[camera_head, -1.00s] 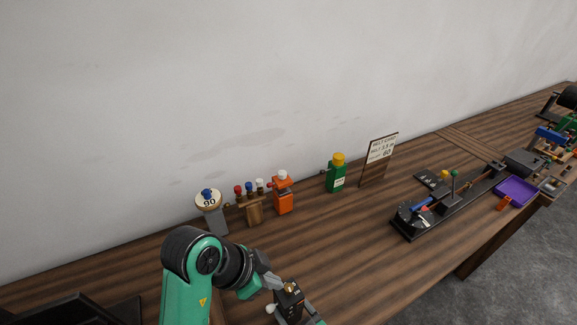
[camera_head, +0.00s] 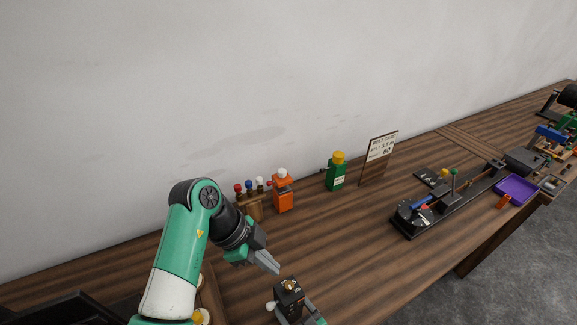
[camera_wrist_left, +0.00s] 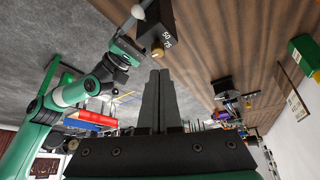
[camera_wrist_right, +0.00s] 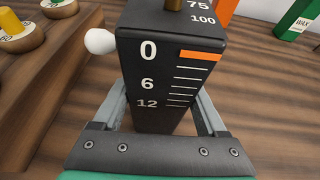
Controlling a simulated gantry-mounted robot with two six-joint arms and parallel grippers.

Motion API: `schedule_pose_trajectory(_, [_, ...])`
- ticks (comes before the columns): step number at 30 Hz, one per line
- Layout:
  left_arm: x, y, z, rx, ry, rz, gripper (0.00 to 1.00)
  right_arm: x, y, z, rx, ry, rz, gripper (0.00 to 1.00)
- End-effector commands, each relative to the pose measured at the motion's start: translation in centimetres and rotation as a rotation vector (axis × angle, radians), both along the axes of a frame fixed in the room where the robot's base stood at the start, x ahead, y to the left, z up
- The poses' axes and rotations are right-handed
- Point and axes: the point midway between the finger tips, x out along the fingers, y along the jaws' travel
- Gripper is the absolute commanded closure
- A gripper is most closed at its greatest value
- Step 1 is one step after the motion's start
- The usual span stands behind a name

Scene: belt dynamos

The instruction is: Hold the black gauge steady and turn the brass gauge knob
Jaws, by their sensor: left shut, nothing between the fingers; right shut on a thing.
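The black gauge (camera_head: 289,300) stands upright at the front of the bench, with its brass knob (camera_head: 290,286) on top. My right gripper (camera_wrist_right: 160,112) is shut on the gauge body, one finger on each side. A white side knob (camera_wrist_right: 100,41) and an orange mark (camera_wrist_right: 200,56) level with the 0 show on the gauge. The brass knob is cut off at the top of the right wrist view. My left gripper (camera_head: 275,268) is shut and empty, above and apart from the knob. Its closed fingers (camera_wrist_left: 159,75) point near the brass knob in the left wrist view.
An orange bottle (camera_head: 283,194), a green bottle (camera_head: 336,175) and a sign (camera_head: 379,158) stand along the back. A black dial rig (camera_head: 415,219) and a purple tray (camera_head: 516,190) are at the right. The bench middle is clear. A wooden rack (camera_wrist_right: 45,70) stands beside the gauge.

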Motion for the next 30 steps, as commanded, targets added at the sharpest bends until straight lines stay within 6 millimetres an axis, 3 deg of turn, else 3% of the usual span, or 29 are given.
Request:
schedule_pose_trajectory(5, [0.0, 0.1, -0.6, 0.001, 0.002, 0.001, 1.0, 0.0, 0.0, 0.0, 0.001, 0.0, 0.0, 1.0])
schedule_pose_trajectory(19, [-0.1, 0.1, -6.4, 0.001, 0.004, 0.003, 1.0, 0.0, 0.0, 0.0, 0.001, 0.0, 0.0, 1.0])
schedule_pose_trajectory(30, [0.0, 0.1, -7.1, 0.001, 0.001, 0.003, 1.0, 0.0, 0.0, 0.0, 0.001, 0.0, 0.0, 1.0])
